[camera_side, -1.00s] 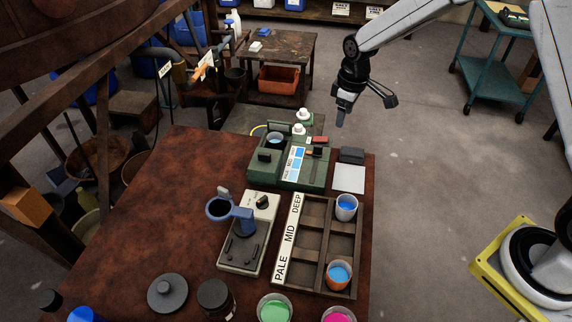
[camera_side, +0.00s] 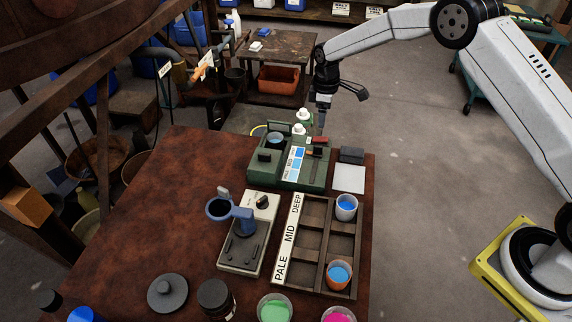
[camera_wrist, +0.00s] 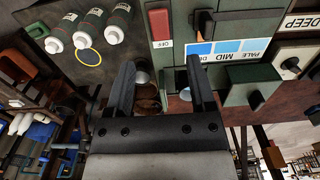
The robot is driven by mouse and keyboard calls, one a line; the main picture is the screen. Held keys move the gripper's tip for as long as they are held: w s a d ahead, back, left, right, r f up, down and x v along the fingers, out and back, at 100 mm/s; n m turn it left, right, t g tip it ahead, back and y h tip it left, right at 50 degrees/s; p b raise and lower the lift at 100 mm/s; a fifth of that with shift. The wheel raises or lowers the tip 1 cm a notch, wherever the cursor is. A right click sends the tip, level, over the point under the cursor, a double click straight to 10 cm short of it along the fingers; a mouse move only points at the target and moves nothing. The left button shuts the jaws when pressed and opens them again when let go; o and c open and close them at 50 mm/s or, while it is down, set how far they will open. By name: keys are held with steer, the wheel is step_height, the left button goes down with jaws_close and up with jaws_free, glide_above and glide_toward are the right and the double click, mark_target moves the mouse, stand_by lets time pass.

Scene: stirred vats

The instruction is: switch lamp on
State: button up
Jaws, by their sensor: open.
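The green box (camera_side: 290,168) with a strip of blue shades stands at the back of the brown bench. A red switch (camera_side: 318,140) sits on its back right part. In the wrist view the red rocker switch (camera_wrist: 159,24) has an OFF label beside it on the green box (camera_wrist: 240,22). My gripper (camera_side: 321,124) hangs just above and behind the switch, pointing down. In the wrist view my gripper (camera_wrist: 162,72) is open with nothing held between its fingers. The switch lies ahead of the fingertips, apart from them as far as I can see.
White-capped bottles (camera_side: 301,122) stand just left of my gripper; they also show in the wrist view (camera_wrist: 88,28). A dark block and white pad (camera_side: 349,178) lie right of the box. A wooden rack (camera_side: 312,240) with cups and a stirrer (camera_side: 245,245) stand in front.

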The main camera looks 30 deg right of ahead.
mark_target(321, 139)
steer(key=shift+f, duration=3.75)
jaws_close()
